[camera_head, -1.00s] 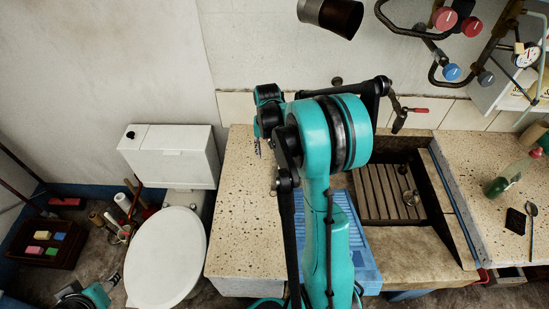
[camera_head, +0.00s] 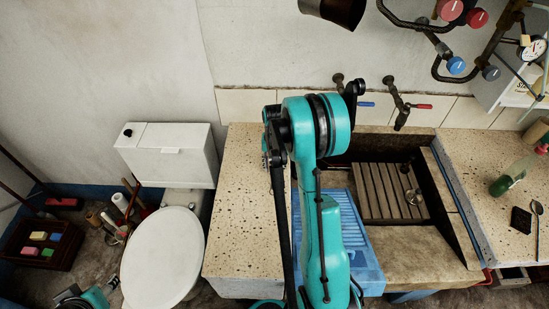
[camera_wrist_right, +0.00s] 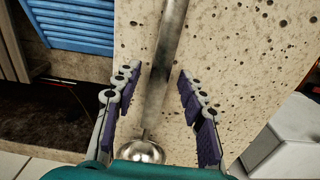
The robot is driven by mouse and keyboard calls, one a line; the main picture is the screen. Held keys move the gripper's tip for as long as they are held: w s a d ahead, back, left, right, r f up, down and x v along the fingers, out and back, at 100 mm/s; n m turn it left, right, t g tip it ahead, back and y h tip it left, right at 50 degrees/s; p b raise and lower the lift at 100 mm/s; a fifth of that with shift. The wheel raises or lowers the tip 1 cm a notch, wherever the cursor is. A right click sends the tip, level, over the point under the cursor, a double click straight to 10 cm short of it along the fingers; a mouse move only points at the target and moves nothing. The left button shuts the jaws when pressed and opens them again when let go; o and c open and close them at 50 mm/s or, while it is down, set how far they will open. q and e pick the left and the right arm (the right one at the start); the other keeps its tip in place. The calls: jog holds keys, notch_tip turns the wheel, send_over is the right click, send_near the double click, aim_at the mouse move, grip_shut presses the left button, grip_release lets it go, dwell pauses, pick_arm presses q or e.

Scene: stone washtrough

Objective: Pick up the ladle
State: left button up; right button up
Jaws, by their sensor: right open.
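The ladle (camera_wrist_right: 157,85) shows in the right wrist view as a long grey metal handle with a shiny round bowl (camera_wrist_right: 142,151) at its lower end. It lies over the speckled stone top (camera_wrist_right: 225,60). My right gripper (camera_wrist_right: 156,82) is open, with one finger on each side of the handle. I see no clear contact between the pads and the handle. In the head view my right arm hides the ladle and most of that gripper, above the left part of the stone top.
A blue ribbed rack (camera_head: 352,240) lies right of the bare stone, before the sink's slatted board (camera_head: 385,190). Two taps (camera_head: 398,105) stick out behind. A white toilet (camera_head: 165,250) stands left.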

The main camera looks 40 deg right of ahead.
jog(key=shift+r, duration=0.1)
grip_shut()
jog(key=shift+r, duration=0.15)
